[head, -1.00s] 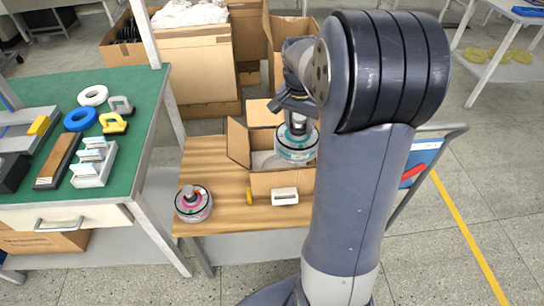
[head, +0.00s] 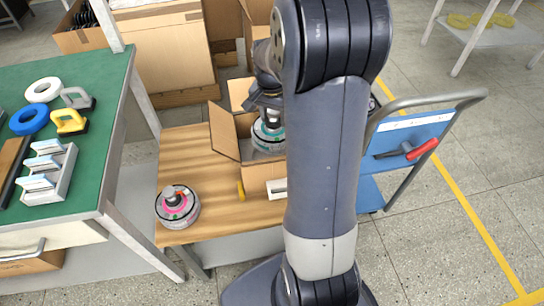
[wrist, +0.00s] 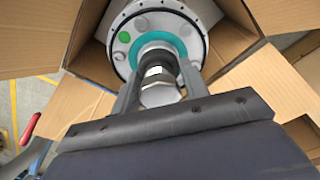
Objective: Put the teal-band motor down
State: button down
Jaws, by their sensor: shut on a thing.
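The teal-band motor (head: 268,137) is a round grey-white hub motor with a teal ring, in the open cardboard box on the wooden bench. In the wrist view its face (wrist: 187,39) shows bolts around the rim, a green dot and a teal ring around the shaft. My gripper (wrist: 161,90) is shut on the motor's shaft, with one finger on each side. In the head view my gripper (head: 268,103) is above the box, partly behind my arm. The motor sits between the walls of the cardboard box (head: 225,130); whether it touches the bottom is hidden.
A pink-band motor (head: 177,206) stands at the bench's front left. A small yellow piece (head: 240,190) and a white block (head: 277,188) lie before the box. The box flaps stand open. A blue cart (head: 410,140) is at right, a green table (head: 80,100) at left.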

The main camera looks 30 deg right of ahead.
jog(key=shift+f+b, duration=0.9)
jog(key=shift+f, duration=4.05)
jog(key=shift+f, duration=0.15)
jog(key=c, duration=0.8)
grip_release()
jog(key=shift+f, duration=0.1)
jog(key=r, duration=0.4)
jog(key=r+p, duration=0.1)
jog(key=r, duration=0.3)
jog(key=s+a+r+p, duration=0.1)
jog(key=r, duration=0.3)
jog(key=shift+r, duration=0.1)
